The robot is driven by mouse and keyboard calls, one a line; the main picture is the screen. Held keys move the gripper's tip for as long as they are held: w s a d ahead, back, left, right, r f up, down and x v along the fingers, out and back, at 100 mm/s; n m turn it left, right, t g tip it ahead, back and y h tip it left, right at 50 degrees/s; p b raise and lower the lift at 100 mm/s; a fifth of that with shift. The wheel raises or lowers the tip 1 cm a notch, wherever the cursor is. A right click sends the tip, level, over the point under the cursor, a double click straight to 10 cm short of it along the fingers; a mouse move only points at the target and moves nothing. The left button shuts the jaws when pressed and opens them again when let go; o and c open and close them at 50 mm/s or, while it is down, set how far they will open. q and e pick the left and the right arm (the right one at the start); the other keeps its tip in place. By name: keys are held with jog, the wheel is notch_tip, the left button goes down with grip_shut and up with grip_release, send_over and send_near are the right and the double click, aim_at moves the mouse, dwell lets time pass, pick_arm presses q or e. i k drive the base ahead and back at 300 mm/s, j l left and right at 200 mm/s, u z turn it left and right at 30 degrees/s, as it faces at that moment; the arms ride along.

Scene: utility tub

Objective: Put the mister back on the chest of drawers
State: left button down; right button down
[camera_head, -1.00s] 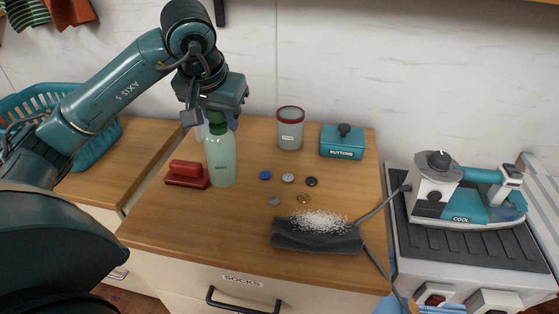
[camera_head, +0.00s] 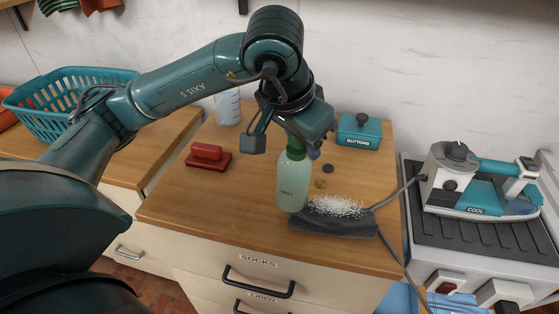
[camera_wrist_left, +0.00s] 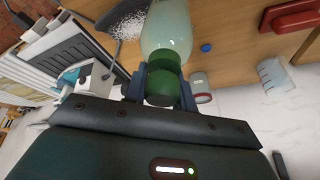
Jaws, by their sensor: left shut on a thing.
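The mister (camera_head: 291,186) is a pale green bottle with a darker green top. My left gripper (camera_head: 288,142) is shut on the mister's green top, from above. The left wrist view shows the fingers (camera_wrist_left: 163,88) on both sides of that top, with the bottle (camera_wrist_left: 168,28) beyond. My right gripper is not in view.
A red block-like brush (camera_head: 208,156) lies at left, a clear measuring cup (camera_head: 228,107) behind it. A teal buttons box (camera_head: 359,131) stands at back right. Loose buttons (camera_head: 327,168) lie near the mister. An iron (camera_head: 475,182) stands right, its cord crossing the edge. A teal basket (camera_head: 70,100) is left.

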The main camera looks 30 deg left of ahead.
aim_at(246, 182)
jog(key=k+l+z, duration=0.1)
jog(key=k+z, duration=0.3)
jog(key=k, duration=0.15)
jog(key=j+z, duration=0.1)
jog(key=z, duration=0.25)
jog(key=j+z, duration=0.1)
jog(key=z, duration=0.3)
jog(key=j+z, duration=0.1)
jog(key=z, duration=0.25)
jog(key=k+j, duration=0.15)
jog(key=j, duration=0.25)
jog(key=k+j, duration=0.15)
jog(key=j, duration=0.25)
jog(key=k+j, duration=0.15)
jog(key=j, duration=0.2)
jog(key=k+j, duration=0.2)
jog(key=j, duration=0.2)
